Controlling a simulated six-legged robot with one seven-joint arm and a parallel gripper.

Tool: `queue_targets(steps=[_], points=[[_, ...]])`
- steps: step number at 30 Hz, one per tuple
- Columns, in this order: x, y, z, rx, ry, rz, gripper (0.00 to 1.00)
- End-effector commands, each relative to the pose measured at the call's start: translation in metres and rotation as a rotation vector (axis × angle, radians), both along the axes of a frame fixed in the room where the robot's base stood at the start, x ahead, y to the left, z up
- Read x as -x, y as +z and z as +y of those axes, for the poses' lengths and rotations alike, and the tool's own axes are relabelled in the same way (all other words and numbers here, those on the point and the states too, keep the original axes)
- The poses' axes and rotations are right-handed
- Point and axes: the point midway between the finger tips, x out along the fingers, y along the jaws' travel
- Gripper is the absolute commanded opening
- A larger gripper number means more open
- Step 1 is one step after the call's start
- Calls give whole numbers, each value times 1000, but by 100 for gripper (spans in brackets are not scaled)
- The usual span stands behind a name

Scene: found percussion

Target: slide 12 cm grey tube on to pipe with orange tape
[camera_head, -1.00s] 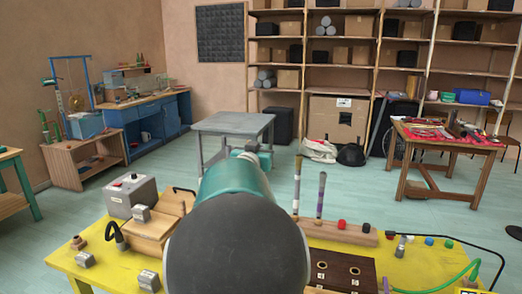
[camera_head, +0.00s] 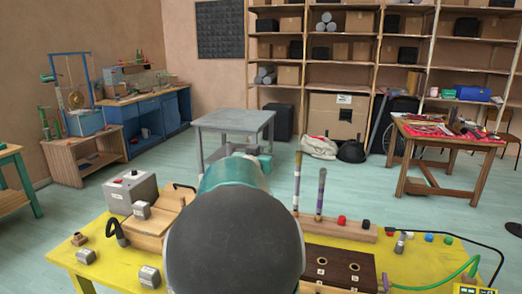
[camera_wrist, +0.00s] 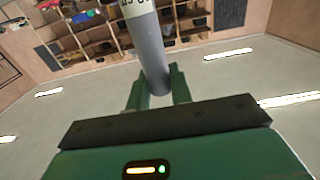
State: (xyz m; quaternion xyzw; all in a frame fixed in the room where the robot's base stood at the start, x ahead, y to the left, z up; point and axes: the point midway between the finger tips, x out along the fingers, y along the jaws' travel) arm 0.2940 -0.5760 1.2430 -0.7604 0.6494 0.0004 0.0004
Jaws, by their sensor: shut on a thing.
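My gripper (camera_wrist: 158,88) is shut on a grey tube (camera_wrist: 150,50) in the wrist view. The tube has a white label with dark print (camera_wrist: 134,8) and runs out of the top of the picture. In the head view my own arm hides the gripper and the tube. Two thin upright pipes (camera_head: 320,193) stand in a wooden block (camera_head: 345,229) on the yellow table. The left pipe (camera_head: 297,185) has a tan-orange top; the tape colours are too small to be sure of. I cannot tell how far the tube is from the pipes.
Red and black caps sit on the block right of the pipes. A dark brown box with holes (camera_head: 338,266) stands in front. A grey box (camera_head: 130,190), wooden box and small metal blocks are at the left. A green cable (camera_head: 440,285) lies at the right.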

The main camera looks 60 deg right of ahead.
Motion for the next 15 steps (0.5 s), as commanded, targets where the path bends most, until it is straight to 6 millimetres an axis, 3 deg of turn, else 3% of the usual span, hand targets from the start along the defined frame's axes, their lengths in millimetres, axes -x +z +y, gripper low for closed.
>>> queue_targets(steps=[15], points=[[0, -11, 0, 1, 0, 0, 0]])
